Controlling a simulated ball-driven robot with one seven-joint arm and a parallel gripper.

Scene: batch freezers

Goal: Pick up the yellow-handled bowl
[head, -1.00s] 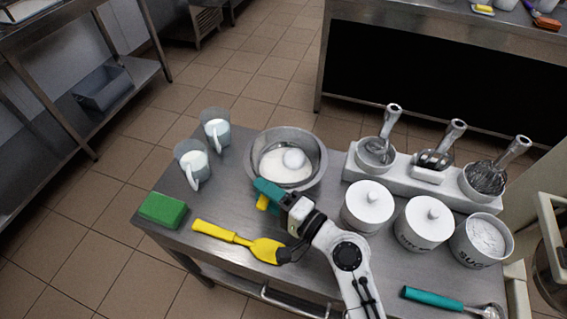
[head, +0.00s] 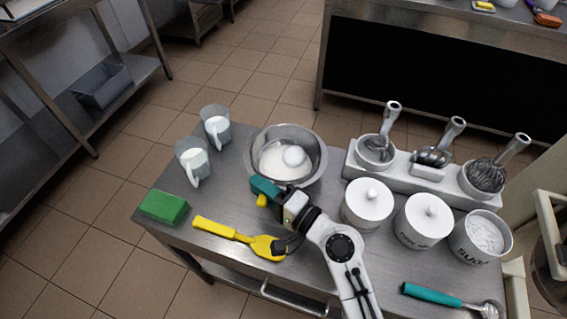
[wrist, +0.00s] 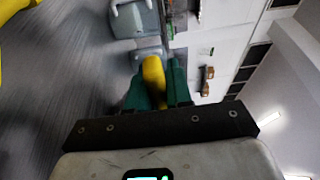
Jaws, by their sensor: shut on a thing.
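The metal bowl (head: 316,170) stands near the back middle of the steel table. It holds white stuff and a white ball. Its yellow handle (head: 262,200) sticks out at the front left, partly hidden by my gripper. My gripper (head: 264,188) has teal fingers and is shut on this handle at the bowl's near-left rim. In the wrist view the yellow handle (wrist: 153,75) sits between the teal fingers of my gripper (wrist: 160,85). I cannot tell whether the bowl is off the table.
Two jugs (head: 194,163) stand left of the bowl. A green sponge (head: 164,206) and yellow spatula (head: 222,230) lie at front left. White canisters (head: 366,204) and a rack of whisks (head: 408,175) stand right. A teal-handled scoop (head: 432,294) lies at front right.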

